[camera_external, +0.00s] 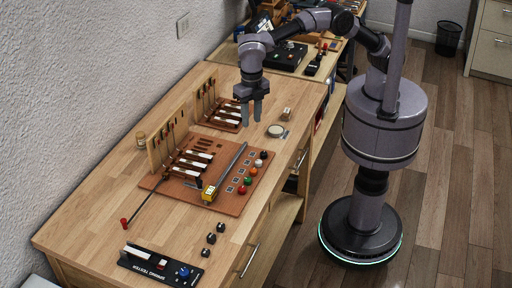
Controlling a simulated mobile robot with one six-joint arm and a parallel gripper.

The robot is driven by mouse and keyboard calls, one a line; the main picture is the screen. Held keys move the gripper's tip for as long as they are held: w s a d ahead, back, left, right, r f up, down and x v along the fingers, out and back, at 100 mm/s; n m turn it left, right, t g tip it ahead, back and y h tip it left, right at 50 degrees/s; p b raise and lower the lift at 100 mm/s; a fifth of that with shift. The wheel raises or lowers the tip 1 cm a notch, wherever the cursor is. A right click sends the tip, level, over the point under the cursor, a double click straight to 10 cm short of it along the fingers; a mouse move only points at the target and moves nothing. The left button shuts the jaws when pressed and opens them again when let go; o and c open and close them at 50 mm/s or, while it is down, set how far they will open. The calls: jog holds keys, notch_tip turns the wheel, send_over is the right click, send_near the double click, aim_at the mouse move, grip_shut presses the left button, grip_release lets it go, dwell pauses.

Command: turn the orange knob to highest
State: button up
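The orange knob (253,171) is a small round knob in a row on the reddish-brown board (232,205) on the workbench. It stands between a black knob (259,162) and a green knob (247,180). A redder knob (241,190) is at the near end of the row, and a white knob (264,154) at the far end. The knob's pointer is too small to read. My gripper (251,115) points down above the bench, beyond the knob row and apart from it. Its two fingers show a gap with nothing between them.
Piano keys with upright hammers (191,160) stand to the left. A round dish (276,130) and a black spring tester (160,265) are on the bench. The near left bench top is mostly clear.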

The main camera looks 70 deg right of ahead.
aim_at(253, 170)
jog(key=shift+n, duration=0.9)
jog(key=f+b, duration=0.2)
jog(key=f, duration=0.4)
jog(key=s+a+f+b, duration=0.1)
jog(key=f+b, duration=0.2)
jog(key=f, duration=0.3)
jog(key=a+f+b, duration=0.1)
jog(key=f+b, duration=0.2)
jog(key=f, duration=0.4)
jog(key=shift+s+f, duration=0.1)
jog(key=shift+s, duration=0.1)
jog(key=shift+c, duration=0.2)
grip_shut()
